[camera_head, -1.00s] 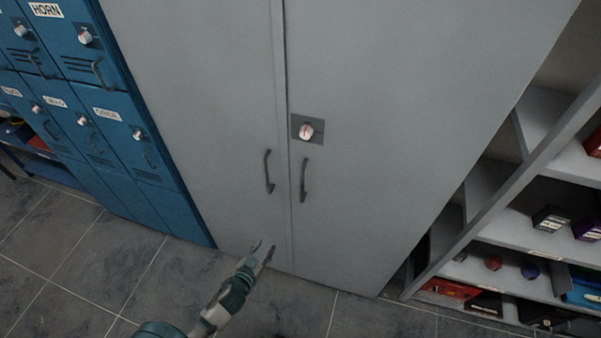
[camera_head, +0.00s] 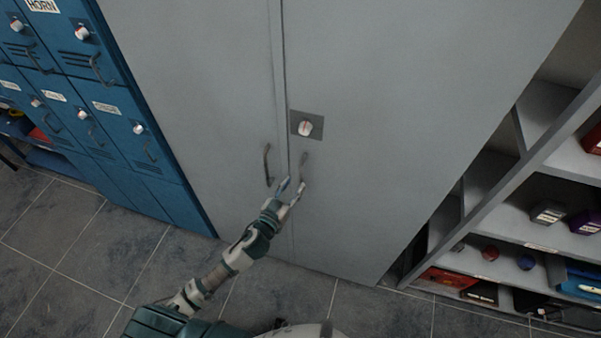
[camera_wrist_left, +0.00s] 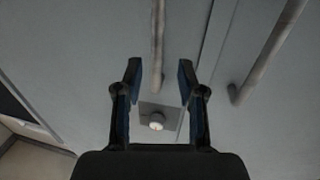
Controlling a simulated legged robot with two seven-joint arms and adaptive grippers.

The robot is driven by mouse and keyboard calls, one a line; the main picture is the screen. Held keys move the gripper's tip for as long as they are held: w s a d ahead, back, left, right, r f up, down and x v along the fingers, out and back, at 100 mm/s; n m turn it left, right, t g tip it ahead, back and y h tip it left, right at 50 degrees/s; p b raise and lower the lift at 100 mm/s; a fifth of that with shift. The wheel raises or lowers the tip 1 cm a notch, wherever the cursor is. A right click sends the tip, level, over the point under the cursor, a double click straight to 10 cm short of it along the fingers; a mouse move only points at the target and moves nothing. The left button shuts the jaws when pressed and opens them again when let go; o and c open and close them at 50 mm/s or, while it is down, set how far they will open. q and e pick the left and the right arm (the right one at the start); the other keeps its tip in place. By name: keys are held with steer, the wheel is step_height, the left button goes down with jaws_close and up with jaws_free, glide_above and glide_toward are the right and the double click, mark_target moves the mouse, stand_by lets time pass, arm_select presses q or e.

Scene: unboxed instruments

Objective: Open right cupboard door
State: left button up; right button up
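The tall grey cupboard's right door (camera_head: 400,110) is shut. Its dark vertical handle (camera_head: 303,162) is beside the centre seam, below a white knob (camera_head: 305,128) on a square plate. The left door's handle (camera_head: 267,165) is across the seam. My left gripper (camera_head: 294,184) is open, at the lower end of the right handle. In the left wrist view, that handle (camera_wrist_left: 158,45) lines up with the gap between the open fingers (camera_wrist_left: 159,72), beyond their tips, and the knob (camera_wrist_left: 156,122) shows between them. I cannot tell whether the fingers touch the handle. My right gripper is out of view.
Blue lockers (camera_head: 95,90) stand on the left. A grey open shelf unit (camera_head: 480,215) with several small boxes stands on the right. The tiled floor (camera_head: 75,250) in front of the cupboard is clear.

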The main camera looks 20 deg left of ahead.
mark_target(301, 178)
arm_select(q)
steer(key=x, duration=0.5)
steer(key=shift+d+p, duration=0.3)
steer(key=shift+a, duration=0.15)
jaws_close()
